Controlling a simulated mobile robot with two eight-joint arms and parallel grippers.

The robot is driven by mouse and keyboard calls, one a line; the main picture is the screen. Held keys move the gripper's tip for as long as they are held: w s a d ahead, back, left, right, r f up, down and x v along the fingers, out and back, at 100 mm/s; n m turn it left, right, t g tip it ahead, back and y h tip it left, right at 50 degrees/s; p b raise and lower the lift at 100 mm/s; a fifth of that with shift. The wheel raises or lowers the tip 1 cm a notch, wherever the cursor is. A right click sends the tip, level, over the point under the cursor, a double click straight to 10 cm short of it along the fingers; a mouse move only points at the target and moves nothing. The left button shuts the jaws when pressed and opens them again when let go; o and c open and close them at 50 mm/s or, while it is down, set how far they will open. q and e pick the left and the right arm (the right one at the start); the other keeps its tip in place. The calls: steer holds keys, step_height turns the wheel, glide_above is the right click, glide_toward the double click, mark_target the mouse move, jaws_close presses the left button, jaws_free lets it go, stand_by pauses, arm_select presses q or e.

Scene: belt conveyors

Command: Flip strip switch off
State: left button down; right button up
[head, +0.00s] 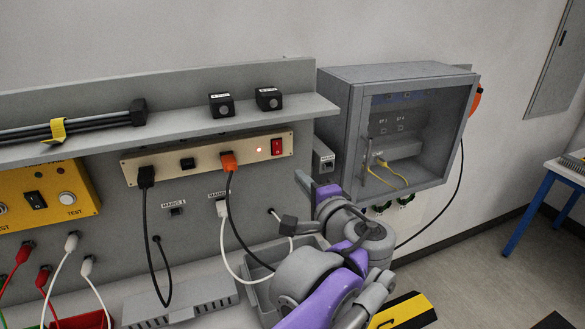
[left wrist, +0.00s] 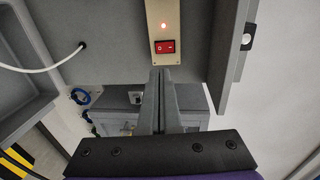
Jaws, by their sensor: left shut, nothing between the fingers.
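The beige power strip (head: 205,156) is mounted on the grey panel. Its red rocker switch (head: 276,146) is at the right end, beside a small lit red light (head: 259,149). In the left wrist view the red switch (left wrist: 165,46) lies just beyond my left gripper's fingertips (left wrist: 163,68), with the lit light (left wrist: 164,25) past it. My left gripper (head: 302,180) is shut and empty, below and right of the switch in the head view. A gap seems to separate the tips from the switch; contact cannot be seen. My right gripper is not in view.
Black and orange plugs (head: 229,161) with hanging cables sit in the strip. A grey shelf (head: 170,128) with two black blocks juts out above. A grey cabinet (head: 350,128) with a clear door stands to the right. A grey bin (head: 262,290) lies below.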

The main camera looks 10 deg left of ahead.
mark_target(278, 152)
arm_select(q)
steer(key=p+x, duration=0.1)
steer(key=x, duration=1.2)
steer(key=shift+w+a, duration=0.1)
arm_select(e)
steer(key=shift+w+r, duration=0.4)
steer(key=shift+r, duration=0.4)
